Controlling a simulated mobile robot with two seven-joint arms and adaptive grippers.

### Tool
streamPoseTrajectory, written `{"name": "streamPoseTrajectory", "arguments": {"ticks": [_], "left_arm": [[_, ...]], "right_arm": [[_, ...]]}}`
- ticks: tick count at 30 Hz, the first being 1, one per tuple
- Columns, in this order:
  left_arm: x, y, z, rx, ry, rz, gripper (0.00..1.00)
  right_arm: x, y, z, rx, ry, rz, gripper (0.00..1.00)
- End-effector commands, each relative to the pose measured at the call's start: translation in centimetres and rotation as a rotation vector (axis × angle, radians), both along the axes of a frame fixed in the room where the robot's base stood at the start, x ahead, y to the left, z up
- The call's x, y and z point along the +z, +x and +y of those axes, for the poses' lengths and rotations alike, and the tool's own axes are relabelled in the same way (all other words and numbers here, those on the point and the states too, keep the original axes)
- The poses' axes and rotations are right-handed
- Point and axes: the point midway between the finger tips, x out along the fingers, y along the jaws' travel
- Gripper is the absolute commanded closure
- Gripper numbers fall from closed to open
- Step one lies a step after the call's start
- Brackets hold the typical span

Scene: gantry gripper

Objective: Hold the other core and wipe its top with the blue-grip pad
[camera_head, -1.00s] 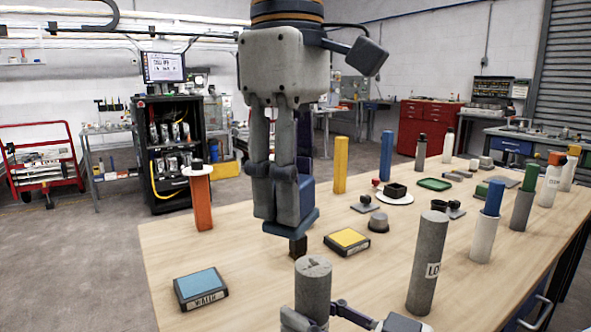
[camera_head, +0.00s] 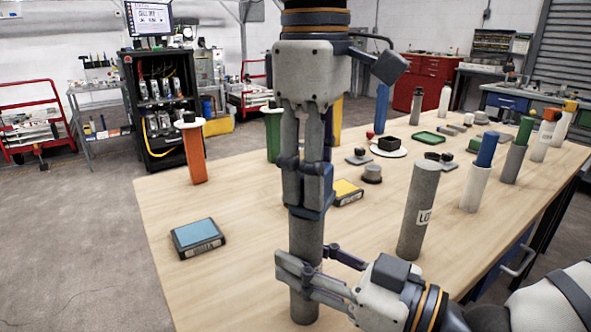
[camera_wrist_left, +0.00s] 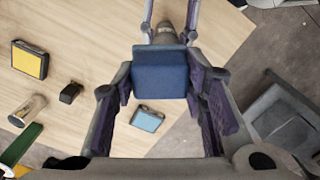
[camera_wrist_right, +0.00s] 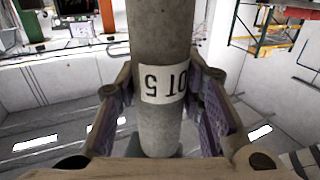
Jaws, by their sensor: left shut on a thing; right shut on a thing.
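A grey core (camera_head: 306,240) stands upright near the table's front edge; in the right wrist view it (camera_wrist_right: 163,122) carries a white label ending in "OT 5". My right gripper (camera_head: 303,270) is shut around its lower part. My left gripper (camera_head: 308,190) is shut on the blue-grip pad (camera_head: 322,207), whose blue block (camera_wrist_left: 160,75) fills the jaws in the left wrist view. The pad is at the core's top, apparently touching it; the contact is hidden. Another grey labelled core (camera_head: 418,210) stands upright to the right.
A blue-topped block (camera_head: 197,234) lies at the left and a yellow-topped block (camera_head: 346,190) lies behind the pad. Orange (camera_head: 195,155) and green (camera_head: 273,136) posts stand behind. White and grey cylinders (camera_head: 475,185) stand at the right. The front-left table is mostly bare.

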Motion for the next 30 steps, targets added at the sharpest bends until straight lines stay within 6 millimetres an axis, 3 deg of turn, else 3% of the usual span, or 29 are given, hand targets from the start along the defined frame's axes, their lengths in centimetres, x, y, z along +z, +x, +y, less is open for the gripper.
{"name": "streamPoseTrajectory", "arguments": {"ticks": [7,27,30], "left_arm": [[-0.1,1.0,-1.8,0.0,-0.001,0.003,0.96],[-0.3,-2.0,3.3,0.001,0.002,0.004,0.96],[1.1,-1.9,3.2,0.003,-0.001,0.001,0.96]], "right_arm": [[-0.1,0.0,0.0,0.0,-0.002,0.001,1.0],[-0.1,0.0,0.0,-0.002,0.0,0.002,1.0],[-0.1,0.1,0.0,-0.001,0.0,0.001,1.0]]}}
